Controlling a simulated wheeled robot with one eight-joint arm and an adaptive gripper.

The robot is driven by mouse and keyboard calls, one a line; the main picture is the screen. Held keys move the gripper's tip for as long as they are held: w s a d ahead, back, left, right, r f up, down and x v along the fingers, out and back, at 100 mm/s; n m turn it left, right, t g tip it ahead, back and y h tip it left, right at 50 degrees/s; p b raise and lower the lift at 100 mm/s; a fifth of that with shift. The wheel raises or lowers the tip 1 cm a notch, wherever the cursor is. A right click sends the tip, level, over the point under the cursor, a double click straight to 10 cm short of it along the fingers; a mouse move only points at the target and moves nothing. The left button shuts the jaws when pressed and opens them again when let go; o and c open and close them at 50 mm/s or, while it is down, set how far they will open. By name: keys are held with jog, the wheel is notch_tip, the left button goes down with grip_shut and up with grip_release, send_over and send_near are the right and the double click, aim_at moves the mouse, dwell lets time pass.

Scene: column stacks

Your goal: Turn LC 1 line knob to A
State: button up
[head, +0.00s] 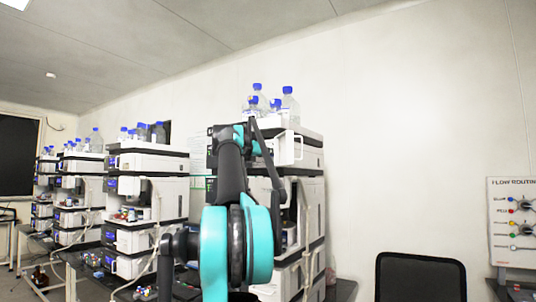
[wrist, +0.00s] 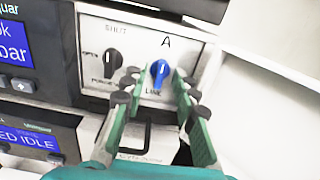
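The blue line knob (wrist: 159,72) sits on a pale panel (wrist: 190,52) in the wrist view, with the letter A above it and LINE below. A light mark shows on its upper part; its exact setting is hard to read. A black knob (wrist: 113,62), labelled SHUT and PURGE, is to its left. My gripper (wrist: 159,80) is open, its teal fingers with dark pads on either side of the blue knob; gaps show between it and the fingertips. In the head view my arm covers part of the nearest instrument stack (head: 312,160), and the gripper and knob are hidden.
Lit displays (wrist: 25,45) lie left of the knobs. Bottles (head: 289,105) top the nearest stack. More stacks (head: 147,160) stand to the left. A black chair (head: 420,278) and a flow-routing panel (head: 512,250) are at the right. Bare wall lies right of the stack.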

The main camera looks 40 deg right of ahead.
jog(key=v, duration=1.2)
dwell(0.3)
